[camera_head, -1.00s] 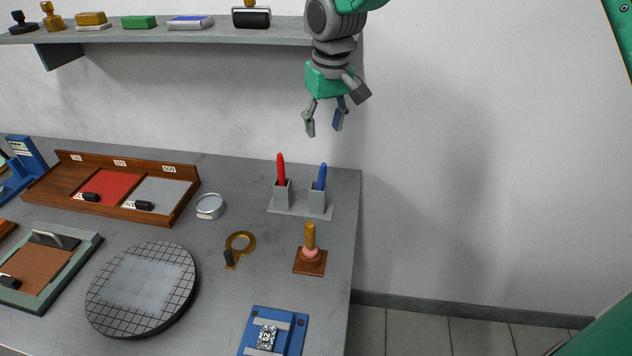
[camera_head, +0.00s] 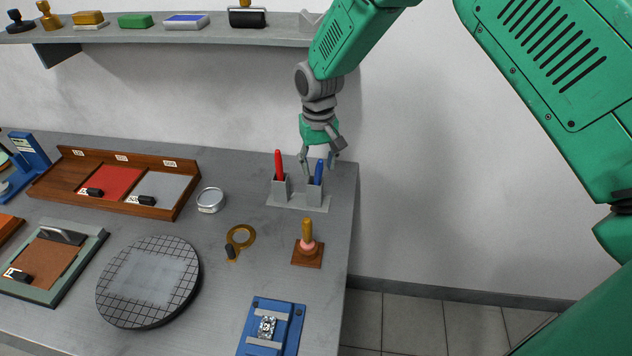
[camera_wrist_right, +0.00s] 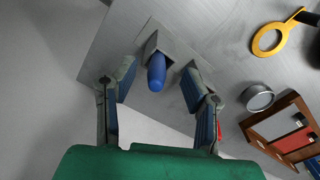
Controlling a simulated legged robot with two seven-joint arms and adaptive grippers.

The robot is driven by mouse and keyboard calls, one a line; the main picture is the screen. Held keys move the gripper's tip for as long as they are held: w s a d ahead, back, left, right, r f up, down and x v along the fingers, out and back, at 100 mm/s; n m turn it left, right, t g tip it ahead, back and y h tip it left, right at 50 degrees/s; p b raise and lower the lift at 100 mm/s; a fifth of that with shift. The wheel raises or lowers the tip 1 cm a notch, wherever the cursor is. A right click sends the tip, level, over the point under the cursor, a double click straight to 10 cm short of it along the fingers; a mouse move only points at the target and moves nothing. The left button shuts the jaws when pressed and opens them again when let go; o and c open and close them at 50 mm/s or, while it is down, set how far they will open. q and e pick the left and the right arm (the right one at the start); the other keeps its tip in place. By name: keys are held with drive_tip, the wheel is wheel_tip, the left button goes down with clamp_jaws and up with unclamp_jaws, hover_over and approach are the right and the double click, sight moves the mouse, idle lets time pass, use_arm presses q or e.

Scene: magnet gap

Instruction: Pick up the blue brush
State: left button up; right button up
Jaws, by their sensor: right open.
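The blue brush (camera_head: 319,171) stands upright in the right cup of a grey two-cup holder (camera_head: 298,203) near the table's right edge. My right gripper (camera_head: 319,165) is above this cup, open, with its fingers to either side of the brush's upper part. In the right wrist view the blue brush (camera_wrist_right: 157,72) lies between and slightly beyond the open fingers (camera_wrist_right: 158,100), with no visible contact. The red brush (camera_head: 279,165) stands in the left cup. My left gripper is not in view.
A wooden stamp (camera_head: 307,248) stands in front of the holder. A magnifier (camera_head: 240,238), a round glass jar (camera_head: 210,199) and a wooden tray (camera_head: 120,182) are to the left. A shelf (camera_head: 150,38) with several items hangs above.

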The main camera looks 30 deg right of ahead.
sight(318, 184)
wheel_tip(318, 184, down, 4)
drive_tip(key=shift+w+d+f, duration=0.1)
drive_tip(key=shift+w+d, duration=0.05)
clamp_jaws()
drive_tip(key=shift+r, duration=0.2)
